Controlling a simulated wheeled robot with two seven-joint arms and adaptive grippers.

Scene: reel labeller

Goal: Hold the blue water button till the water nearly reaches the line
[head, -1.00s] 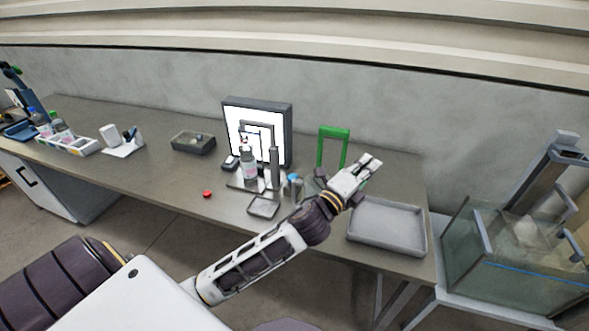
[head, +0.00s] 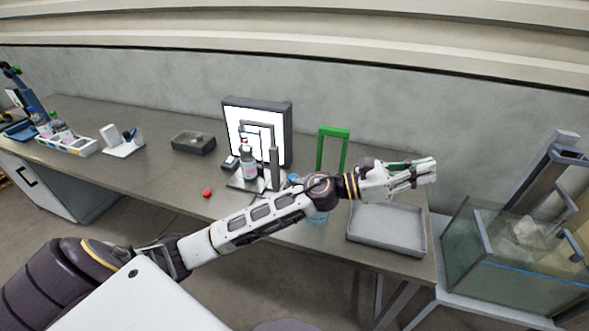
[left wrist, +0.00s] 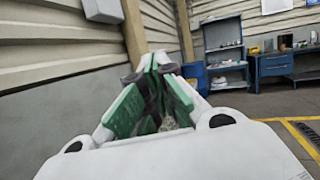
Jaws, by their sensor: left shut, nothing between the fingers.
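My left gripper (head: 427,172) is shut and empty, held above the right end of the bench and the grey tray, pointing right. Its green-padded fingers show in the left wrist view (left wrist: 156,75). A glass tank (head: 515,262) stands to the right, apart from the gripper. A blue line (head: 530,270) runs across its lower part; I cannot tell the water level. A small blue round piece (head: 294,178) shows on the bench behind my forearm, partly hidden; I cannot tell if it is the water button. My right gripper is not in view.
A grey tray (head: 375,251) lies below the gripper. A green frame (head: 345,133) stands behind the arm. A bottle (head: 248,165) stands before a white panel (head: 232,120). A red button (head: 207,193) is on the bench. A grey post (head: 552,175) rises by the tank.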

